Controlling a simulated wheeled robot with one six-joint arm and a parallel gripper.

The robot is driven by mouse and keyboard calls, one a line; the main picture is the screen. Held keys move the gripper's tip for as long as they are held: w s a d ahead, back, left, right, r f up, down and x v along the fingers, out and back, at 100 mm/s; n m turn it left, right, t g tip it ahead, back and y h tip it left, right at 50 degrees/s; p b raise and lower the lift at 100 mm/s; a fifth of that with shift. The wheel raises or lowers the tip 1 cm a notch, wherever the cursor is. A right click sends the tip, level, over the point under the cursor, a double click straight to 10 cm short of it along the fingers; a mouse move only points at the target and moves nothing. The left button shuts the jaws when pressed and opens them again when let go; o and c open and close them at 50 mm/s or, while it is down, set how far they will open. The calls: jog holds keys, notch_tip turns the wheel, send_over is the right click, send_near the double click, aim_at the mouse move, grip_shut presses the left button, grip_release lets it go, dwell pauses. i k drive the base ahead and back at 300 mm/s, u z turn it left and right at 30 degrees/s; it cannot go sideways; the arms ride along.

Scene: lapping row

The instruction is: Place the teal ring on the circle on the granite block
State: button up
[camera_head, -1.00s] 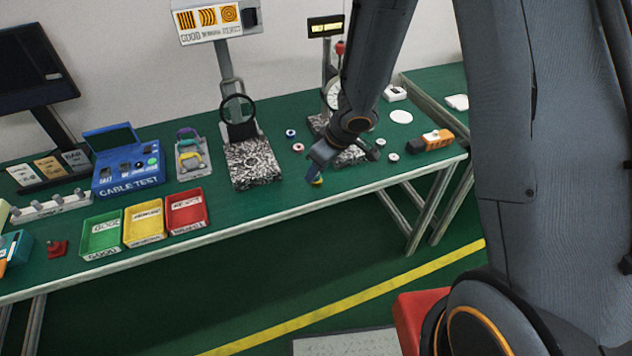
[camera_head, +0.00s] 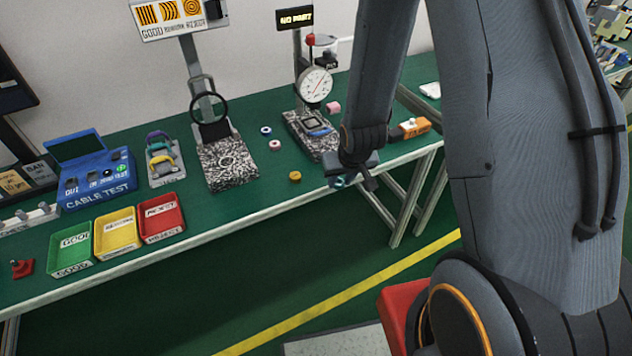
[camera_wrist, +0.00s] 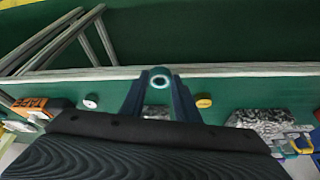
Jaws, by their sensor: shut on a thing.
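In the head view my gripper (camera_head: 350,181) holds the ring (camera_head: 338,182) near the table's front edge, right of the yellow ring. The speckled granite block (camera_head: 228,166) stands left of my gripper, in front of a round magnifier; a circle on its top is too faint to make out now. The block also shows at the right of the wrist view (camera_wrist: 262,122). The ring is apart from it.
A yellow ring (camera_head: 295,176) lies between the block and my gripper. Blue (camera_head: 266,130) and pink (camera_head: 274,146) rings lie behind it. A dial gauge (camera_head: 315,85) stands on another speckled base (camera_head: 305,140). Red (camera_head: 161,217), yellow and green trays stand left of the block.

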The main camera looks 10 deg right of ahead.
aim_at(226, 161)
jog(key=z, duration=1.7)
jog(key=k, duration=0.75)
jog(key=u, duration=1.7)
